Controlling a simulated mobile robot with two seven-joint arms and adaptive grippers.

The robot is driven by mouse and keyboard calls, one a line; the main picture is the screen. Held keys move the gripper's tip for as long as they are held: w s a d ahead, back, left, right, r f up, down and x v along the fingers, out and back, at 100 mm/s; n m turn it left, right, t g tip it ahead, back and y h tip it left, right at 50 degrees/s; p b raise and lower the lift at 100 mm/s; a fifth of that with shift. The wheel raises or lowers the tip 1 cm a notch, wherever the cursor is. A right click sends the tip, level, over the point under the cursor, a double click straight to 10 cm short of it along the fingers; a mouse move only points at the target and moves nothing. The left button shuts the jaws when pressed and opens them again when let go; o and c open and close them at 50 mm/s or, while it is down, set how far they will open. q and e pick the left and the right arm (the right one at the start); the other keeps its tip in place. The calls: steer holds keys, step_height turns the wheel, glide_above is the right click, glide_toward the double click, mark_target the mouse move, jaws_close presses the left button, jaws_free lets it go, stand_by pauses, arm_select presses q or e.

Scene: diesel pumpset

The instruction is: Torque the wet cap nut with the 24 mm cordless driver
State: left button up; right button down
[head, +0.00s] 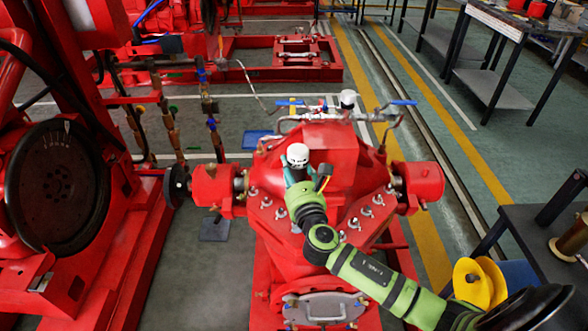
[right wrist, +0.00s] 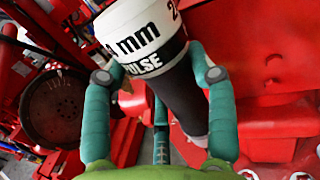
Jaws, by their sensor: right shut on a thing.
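My right gripper (head: 296,174) is over the left part of the red pump casing (head: 330,145). It is shut on the cordless driver (head: 298,154), whose white end shows above the fingers. In the right wrist view, the teal fingers (right wrist: 158,76) sit either side of the driver (right wrist: 140,30). Several metal nuts (head: 266,202) line the casing flange on the left, and more nuts (head: 365,211) on the right. I cannot tell which is wet. The driver's working end is hidden. My left gripper is out of view.
A pipe with blue-handled valves (head: 402,103) crosses behind the casing. A red engine with a dark flywheel (head: 58,180) stands at left. The floor between engine and pump is mostly clear.

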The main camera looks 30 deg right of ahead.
steer(key=shift+r+p, duration=0.2)
steer(key=shift+p, duration=0.25)
stand_by(0.6)
steer(key=shift+f, duration=0.15)
stand_by(0.5)
steer(key=shift+f+b, duration=0.4)
steer(key=shift+b, duration=0.05)
steer(key=shift+f+b, duration=0.3)
steer(key=shift+f, duration=0.05)
steer(key=shift+f+b, duration=0.3)
steer(key=shift+f, duration=0.2)
steer(key=shift+r+p, duration=0.2)
steer(key=shift+p, duration=0.1)
steer(key=shift+s+f+b, duration=0.1)
steer(key=shift+f+b, duration=0.25)
steer(key=shift+f, duration=0.1)
stand_by(0.7)
steer(key=shift+f, duration=0.2)
stand_by(0.6)
